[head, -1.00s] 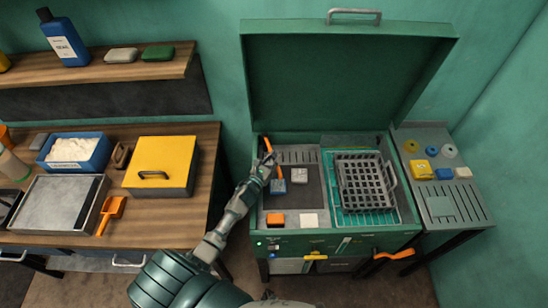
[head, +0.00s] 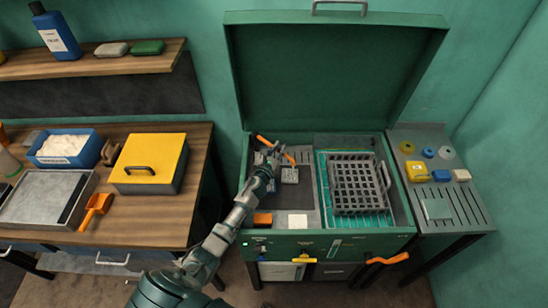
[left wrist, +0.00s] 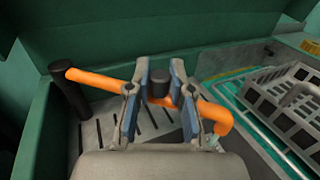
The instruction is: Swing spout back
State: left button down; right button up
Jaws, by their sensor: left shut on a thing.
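The orange spout (head: 262,140) is at the back left inside the open green washing cabinet (head: 300,243). In the left wrist view the spout (left wrist: 95,80) runs from a black post (left wrist: 70,92) at the left to a bent-down end at the right. My right gripper is not in view.
A grey wire basket (head: 355,186) stands in the cabinet's right half. Small blocks (head: 289,175) lie near the spout on the left. The raised lid (head: 330,75) stands behind. A side shelf (head: 455,205) is at right, a wooden bench (head: 150,225) at left.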

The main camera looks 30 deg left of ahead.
pick_arm(q)
jog(key=shift+w+a+f+b, duration=0.1)
jog(key=shift+w+a+b, duration=0.1)
jog(key=shift+w+b, duration=0.3)
jog(key=shift+w+a+f+b, duration=0.1)
jog(key=shift+w+a+b, duration=0.1)
jog(key=shift+w, duration=0.5)
jog(key=w, duration=0.1)
jog(key=w+b, duration=0.1)
jog(key=w, duration=0.1)
jog(key=shift+d, duration=0.4)
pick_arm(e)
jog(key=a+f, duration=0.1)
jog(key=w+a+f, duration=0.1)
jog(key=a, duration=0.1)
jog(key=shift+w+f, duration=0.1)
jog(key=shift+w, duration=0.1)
pick_arm(q)
jog(key=shift+d, duration=0.2)
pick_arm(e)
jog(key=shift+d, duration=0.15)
pick_arm(q)
jog(key=c, duration=1.4)
grip_release()
jog(key=o, duration=0.4)
jog(key=shift+c, duration=0.2)
jog(key=shift+w+a, duration=0.1)
